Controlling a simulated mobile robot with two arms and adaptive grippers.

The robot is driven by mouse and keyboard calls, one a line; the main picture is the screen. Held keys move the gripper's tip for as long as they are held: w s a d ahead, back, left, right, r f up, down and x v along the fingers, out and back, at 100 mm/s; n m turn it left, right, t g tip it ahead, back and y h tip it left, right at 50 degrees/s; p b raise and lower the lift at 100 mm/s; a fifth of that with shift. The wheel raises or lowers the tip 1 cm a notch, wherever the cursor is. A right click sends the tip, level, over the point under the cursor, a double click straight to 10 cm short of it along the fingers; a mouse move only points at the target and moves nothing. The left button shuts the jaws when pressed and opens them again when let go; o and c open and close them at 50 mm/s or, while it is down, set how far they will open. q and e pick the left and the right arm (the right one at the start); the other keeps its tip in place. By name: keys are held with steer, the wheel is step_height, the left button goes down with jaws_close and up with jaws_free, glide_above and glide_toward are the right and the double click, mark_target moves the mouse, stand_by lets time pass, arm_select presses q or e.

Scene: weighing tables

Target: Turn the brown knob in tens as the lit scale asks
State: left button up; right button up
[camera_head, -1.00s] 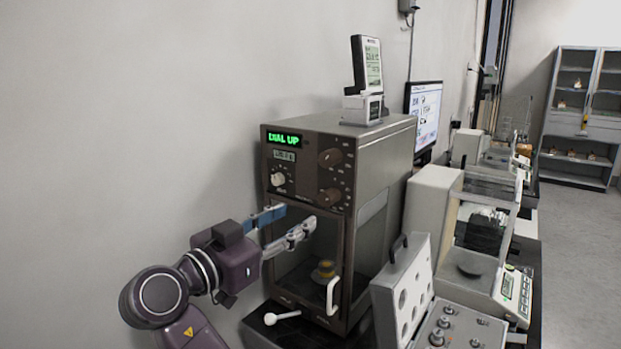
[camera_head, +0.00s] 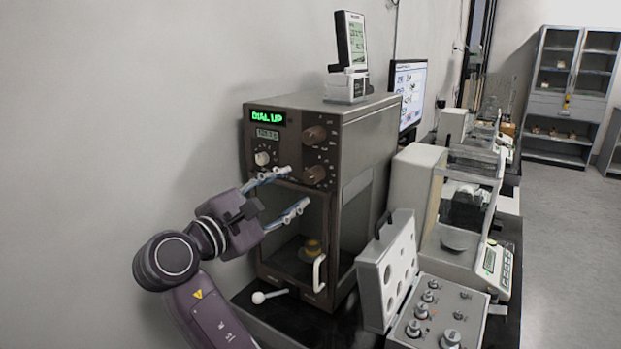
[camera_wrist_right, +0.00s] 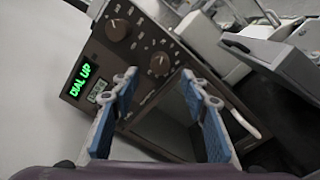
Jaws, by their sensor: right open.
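The brown scale (camera_head: 355,130) shows green lit text "DIAL UP" (camera_head: 265,117), with a small grey readout (camera_head: 267,134) below it. Its panel has an upper brown knob (camera_head: 315,135), a lower brown knob (camera_head: 314,175) and a pale knob (camera_head: 262,158). My right gripper (camera_head: 297,187) is open and empty, its fingers in front of the lower panel and chamber opening. In the right wrist view, the upper knob (camera_wrist_right: 117,29) and lower knob (camera_wrist_right: 159,64) show beyond the open fingers (camera_wrist_right: 162,88), clear of them. My left gripper is not in view.
A white handle (camera_head: 319,272) and a white lever (camera_head: 270,296) are at the scale's lower front. An open weight case (camera_head: 388,280) and another balance (camera_head: 455,250) stand to the right. Bare wall lies left.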

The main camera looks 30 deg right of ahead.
mark_target(308, 180)
steer(key=shift+n, duration=0.6)
steer(key=p+x, duration=0.1)
steer(key=x, duration=0.7)
steer(key=shift+p, duration=0.35)
steer(key=shift+c, duration=0.6)
jaws_close()
